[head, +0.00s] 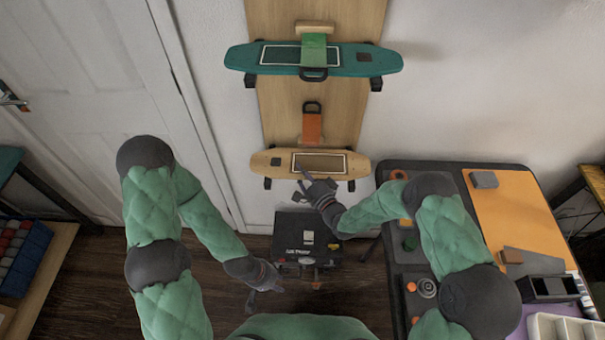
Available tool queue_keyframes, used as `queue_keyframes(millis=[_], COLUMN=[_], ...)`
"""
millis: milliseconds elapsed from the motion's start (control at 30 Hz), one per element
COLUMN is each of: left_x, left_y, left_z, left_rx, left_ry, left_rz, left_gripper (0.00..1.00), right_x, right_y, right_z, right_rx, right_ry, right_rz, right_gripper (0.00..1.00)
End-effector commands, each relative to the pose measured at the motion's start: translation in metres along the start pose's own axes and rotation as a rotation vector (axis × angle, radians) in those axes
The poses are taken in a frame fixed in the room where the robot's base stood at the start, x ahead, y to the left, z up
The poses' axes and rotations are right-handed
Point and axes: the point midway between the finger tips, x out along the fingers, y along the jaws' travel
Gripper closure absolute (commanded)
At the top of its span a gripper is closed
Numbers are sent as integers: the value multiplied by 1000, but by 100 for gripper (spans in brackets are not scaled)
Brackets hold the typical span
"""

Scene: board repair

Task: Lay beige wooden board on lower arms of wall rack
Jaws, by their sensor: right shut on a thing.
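The beige wooden board (263,161) lies level across the front of the wall rack (350,110), at its lower arms (351,185). Dark arm ends show just under its left and right parts; I cannot tell if the board's full weight is on them. My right gripper (304,178) is shut on the board's near edge, around its middle. My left gripper (262,295) hangs low over the floor by a black toolbox, away from the board; its jaws are too small and dark to read.
A teal board (390,64) sits on the upper arms with a green strap (314,50) over it. An orange strap (312,127) hangs behind the beige board. A black toolbox (300,232) stands below. A workbench (395,170) with an orange mat (520,215) is at right.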

Motion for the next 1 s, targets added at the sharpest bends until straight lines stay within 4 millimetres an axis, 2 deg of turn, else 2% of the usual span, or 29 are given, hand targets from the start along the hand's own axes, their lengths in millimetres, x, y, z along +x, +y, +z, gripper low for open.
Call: queue_keyframes(millis=[967,1000], left_x=[6,6], left_y=[-2,-2], left_z=[0,0], left_rx=[0,0], left_ry=[0,0], left_rz=[0,0], left_gripper=[67,67], right_x=[0,0], right_y=[6,6], right_z=[0,0], right_rx=[-1,-1], right_ry=[1,1], right_rz=[-2,-2], right_gripper=[100,75])
